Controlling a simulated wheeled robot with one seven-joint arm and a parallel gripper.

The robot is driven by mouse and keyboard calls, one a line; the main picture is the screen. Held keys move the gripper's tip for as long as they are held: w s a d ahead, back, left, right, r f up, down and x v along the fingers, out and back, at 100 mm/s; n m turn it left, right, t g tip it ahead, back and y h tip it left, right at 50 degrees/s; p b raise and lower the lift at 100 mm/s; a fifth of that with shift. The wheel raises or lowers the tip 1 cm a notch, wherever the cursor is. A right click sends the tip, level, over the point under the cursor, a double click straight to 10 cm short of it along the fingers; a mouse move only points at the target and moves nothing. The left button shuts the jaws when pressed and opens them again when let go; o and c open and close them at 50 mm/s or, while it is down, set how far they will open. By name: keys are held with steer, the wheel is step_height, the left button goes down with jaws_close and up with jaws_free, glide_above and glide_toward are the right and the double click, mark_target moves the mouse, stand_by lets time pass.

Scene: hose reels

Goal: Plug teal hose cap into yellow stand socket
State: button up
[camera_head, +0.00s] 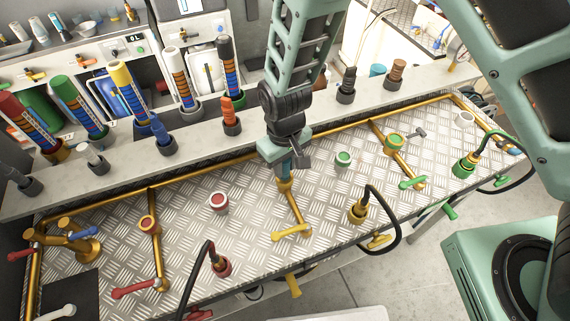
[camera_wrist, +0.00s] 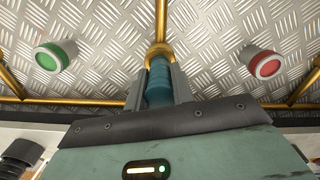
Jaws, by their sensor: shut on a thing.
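My gripper (camera_head: 284,168) is shut on the teal hose cap (camera_wrist: 158,84), and points down over the metal deck. In the wrist view, the teal cap sits between both jaws of my gripper (camera_wrist: 157,82). The yellow stand socket (camera_head: 284,185) is directly below the fingertips in the head view. Its yellow ring (camera_wrist: 159,50) shows just past the cap's end in the wrist view. The cap's end is at or very close to the ring; I cannot tell whether it is inside. In the head view the fingers hide most of the cap.
A yellow valve handle (camera_head: 290,231) lies in front. Grey shelf (camera_head: 190,143) behind carries several upright plugs, including an orange one (camera_head: 231,113).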

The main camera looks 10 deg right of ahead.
steer(key=shift+f, duration=0.8)
steer(key=shift+f, duration=0.1)
steer(key=o, duration=1)
step_height(320, 180, up, 12)
steer(key=b, duration=0.3)
steer(key=shift+r+b, duration=0.2)
steer(key=shift+b, duration=0.15)
